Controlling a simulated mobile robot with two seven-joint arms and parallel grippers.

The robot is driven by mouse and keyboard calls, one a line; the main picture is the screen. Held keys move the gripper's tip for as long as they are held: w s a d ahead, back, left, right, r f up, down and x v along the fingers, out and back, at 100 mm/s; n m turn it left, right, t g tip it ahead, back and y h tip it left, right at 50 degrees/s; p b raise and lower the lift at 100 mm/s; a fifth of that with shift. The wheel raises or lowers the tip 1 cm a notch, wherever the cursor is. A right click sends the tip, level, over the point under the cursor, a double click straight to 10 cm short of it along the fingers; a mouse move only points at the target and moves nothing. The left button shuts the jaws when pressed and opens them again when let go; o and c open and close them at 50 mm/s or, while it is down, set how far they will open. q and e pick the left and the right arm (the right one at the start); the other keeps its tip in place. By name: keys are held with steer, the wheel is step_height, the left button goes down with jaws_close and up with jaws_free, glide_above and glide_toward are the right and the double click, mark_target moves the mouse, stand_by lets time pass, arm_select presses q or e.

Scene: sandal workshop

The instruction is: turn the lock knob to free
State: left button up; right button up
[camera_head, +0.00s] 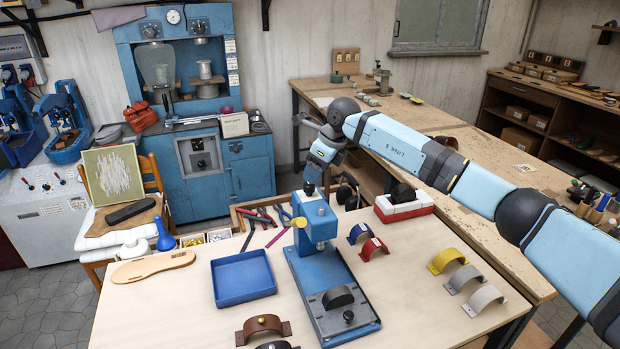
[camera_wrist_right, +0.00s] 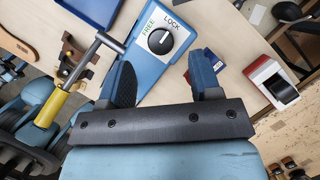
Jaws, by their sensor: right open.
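The lock knob (camera_wrist_right: 160,41) is a round black dial with a white mark. It sits on a white plate (camera_wrist_right: 166,22) lettered FREE on the left and LOCK on the right. I cannot tell for sure which word the mark points to. The plate is on top of the blue press (camera_head: 318,222) on the workbench. My right gripper (camera_wrist_right: 160,62) is open, its two dark fingers apart on either side of the knob's line, apparently above and not touching it. In the head view my right wrist hides the knob. My left gripper is not in view.
The press has a yellow-handled metal lever (camera_wrist_right: 48,108) beside my gripper. A blue tray (camera_head: 243,278) lies left of the press. A red and white box (camera_head: 403,206) and coloured curved straps (camera_head: 447,261) lie to its right. A sandal sole (camera_head: 153,267) lies at far left.

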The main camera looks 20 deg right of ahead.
mark_target(309, 184)
steer(key=shift+p+x, duration=0.45)
steer(key=shift+x, duration=2.05)
steer(key=c, duration=0.9)
